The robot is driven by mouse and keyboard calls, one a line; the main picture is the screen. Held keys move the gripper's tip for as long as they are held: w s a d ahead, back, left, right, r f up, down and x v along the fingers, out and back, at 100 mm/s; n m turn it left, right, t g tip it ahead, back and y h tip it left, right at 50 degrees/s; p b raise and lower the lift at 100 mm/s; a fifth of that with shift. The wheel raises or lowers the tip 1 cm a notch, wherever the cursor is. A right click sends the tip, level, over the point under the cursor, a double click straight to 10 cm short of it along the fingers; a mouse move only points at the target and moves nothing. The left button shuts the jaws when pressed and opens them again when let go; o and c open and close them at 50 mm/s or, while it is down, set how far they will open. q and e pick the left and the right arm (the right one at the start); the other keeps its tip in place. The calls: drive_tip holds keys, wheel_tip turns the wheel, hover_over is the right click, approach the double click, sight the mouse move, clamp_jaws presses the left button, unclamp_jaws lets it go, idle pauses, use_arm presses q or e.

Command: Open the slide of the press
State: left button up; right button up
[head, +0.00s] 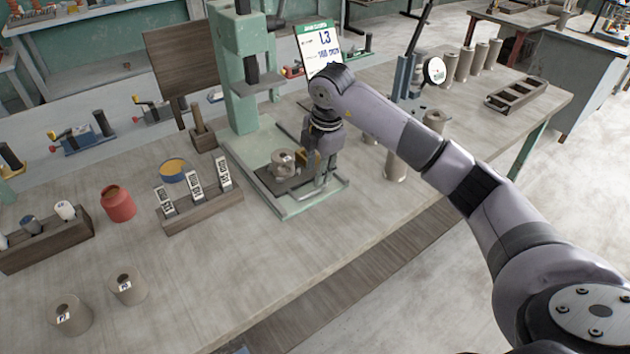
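The green press (243,70) stands on the workbench, with a column, a ram above and a pale green base. A dark slide plate (272,184) lies low on the base, under the ram. A grey clay-coloured cylinder with a hole (283,163) sits on the slide. A small brass-coloured part (309,157) shows between the cylinder and my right gripper. My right gripper (322,183) points down at the right side of the slide, over the base. Its fingers partly hide the slide's right end, and I cannot tell whether they grip it. My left gripper is not in view.
A wooden rack with labelled tags (200,204), a red jar (117,203) and two numbered clay cylinders (128,287) stand left of the press. A round dial gauge (434,71) and more cylinders stand to the right. The bench front is clear.

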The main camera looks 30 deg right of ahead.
drive_tip(key=r, duration=0.2)
drive_tip(key=s+r, duration=0.1)
drive_tip(key=r, duration=0.2)
drive_tip(key=shift+d+r, duration=0.1)
drive_tip(key=shift+r, duration=0.05)
idle(0.3)
